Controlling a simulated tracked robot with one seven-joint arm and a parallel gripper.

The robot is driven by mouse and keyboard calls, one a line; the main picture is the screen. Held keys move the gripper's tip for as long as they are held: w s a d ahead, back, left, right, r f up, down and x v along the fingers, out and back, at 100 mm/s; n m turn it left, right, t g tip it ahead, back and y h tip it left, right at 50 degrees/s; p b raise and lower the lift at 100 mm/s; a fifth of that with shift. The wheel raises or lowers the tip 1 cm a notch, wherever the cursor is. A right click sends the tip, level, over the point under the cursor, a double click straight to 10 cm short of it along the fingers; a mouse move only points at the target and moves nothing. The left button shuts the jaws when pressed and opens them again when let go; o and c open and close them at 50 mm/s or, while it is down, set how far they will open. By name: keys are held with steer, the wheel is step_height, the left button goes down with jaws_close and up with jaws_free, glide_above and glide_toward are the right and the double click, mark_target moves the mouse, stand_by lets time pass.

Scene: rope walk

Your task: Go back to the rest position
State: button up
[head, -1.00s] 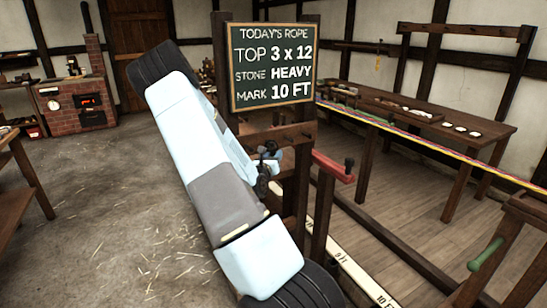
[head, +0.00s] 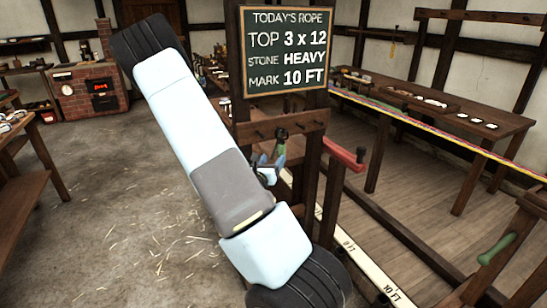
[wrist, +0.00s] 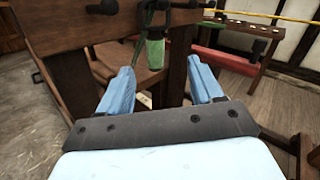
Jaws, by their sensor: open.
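My arm reaches across the head view to a dark wooden post frame. My gripper (wrist: 163,78) shows in the wrist view as two pale blue fingers spread apart, with nothing held between them. In the head view it is partly hidden behind my arm, just below the peg rail (head: 262,129). A green thing with a dark upper part (wrist: 155,50) hangs at the rail, just beyond the open fingers and apart from them as far as I can tell. It also shows in the head view (head: 281,146).
A chalkboard (head: 286,52) is on the post above the rail. A red bar (head: 343,154) and a white measuring strip (head: 372,272) lie to the right. Multicoloured rope (head: 440,132) runs along a long bench (head: 505,127).

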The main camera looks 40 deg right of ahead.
steer(key=shift+s+a, duration=0.15)
steer(key=shift+a, duration=0.05)
steer(key=shift+r, duration=0.1)
steer(key=s+a+r+m+g+y, duration=0.35)
steer(key=s+r+m+g, duration=0.85)
steer(key=m, duration=0.6)
steer(key=s+a+r+m+t+y, duration=0.2)
steer(key=a+r+y, duration=0.1)
steer(key=a, duration=0.5)
steer(key=s+a+r+m+t+y, duration=0.3)
steer(key=a+r+y, duration=0.1)
steer(key=a, duration=0.5)
steer(key=s+a+r+m+t+y, duration=0.3)
steer(key=a+y, duration=0.3)
steer(key=a, duration=0.2)
steer(key=shift+s+a+r, duration=0.2)
steer(key=shift+a+r, duration=0.15)
steer(key=shift+r, duration=0.4)
